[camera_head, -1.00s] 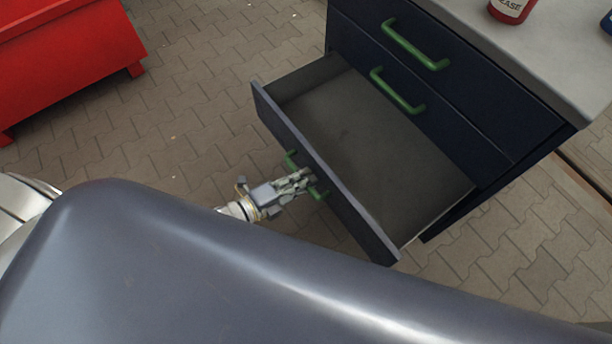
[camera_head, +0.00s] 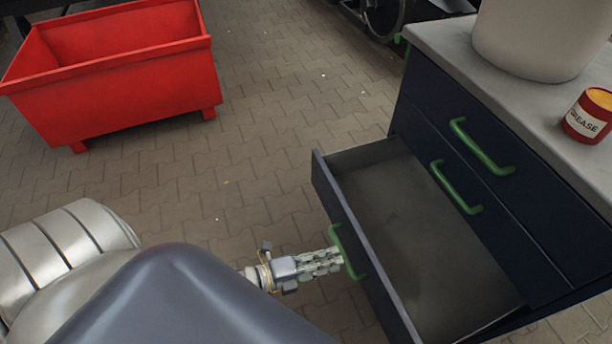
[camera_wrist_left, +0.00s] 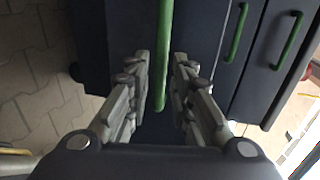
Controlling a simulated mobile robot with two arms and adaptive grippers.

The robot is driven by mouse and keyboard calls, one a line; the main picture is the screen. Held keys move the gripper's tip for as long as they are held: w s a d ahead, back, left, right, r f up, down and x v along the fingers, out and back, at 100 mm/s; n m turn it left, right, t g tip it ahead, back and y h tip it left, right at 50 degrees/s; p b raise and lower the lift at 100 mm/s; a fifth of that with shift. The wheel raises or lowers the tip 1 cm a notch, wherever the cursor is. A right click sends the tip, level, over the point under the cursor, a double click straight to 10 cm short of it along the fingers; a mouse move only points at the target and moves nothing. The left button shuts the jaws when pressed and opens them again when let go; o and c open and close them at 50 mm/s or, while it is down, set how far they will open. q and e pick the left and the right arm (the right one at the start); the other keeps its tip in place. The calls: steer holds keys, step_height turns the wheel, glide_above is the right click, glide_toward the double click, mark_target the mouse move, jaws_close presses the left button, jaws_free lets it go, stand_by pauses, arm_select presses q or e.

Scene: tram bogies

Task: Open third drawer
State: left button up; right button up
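The third drawer (camera_head: 425,235) of the dark blue cabinet is pulled well out and its grey inside is empty. Its green handle (camera_head: 349,254) is on the front panel. My left gripper (camera_head: 338,261) is in front of this handle, fingers pointing at it. In the left wrist view, the fingers (camera_wrist_left: 162,85) are apart, with the green handle (camera_wrist_left: 164,40) running between them and a gap visible on the left side. The gripper looks open. My right gripper is not in view.
Two closed drawers with green handles (camera_head: 457,188) are above. A red grease can (camera_head: 588,116) and a pale container (camera_head: 540,38) stand on the cabinet top (camera_head: 440,35). A red bin (camera_head: 130,85) stands at upper left. Paved floor (camera_head: 255,130) between is clear.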

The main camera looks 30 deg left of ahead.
arm_select(q)
steer(key=v, duration=0.7)
steer(key=shift+s+a, duration=0.2)
steer(key=shift+s, duration=0.1)
steer(key=shift+w, duration=0.1)
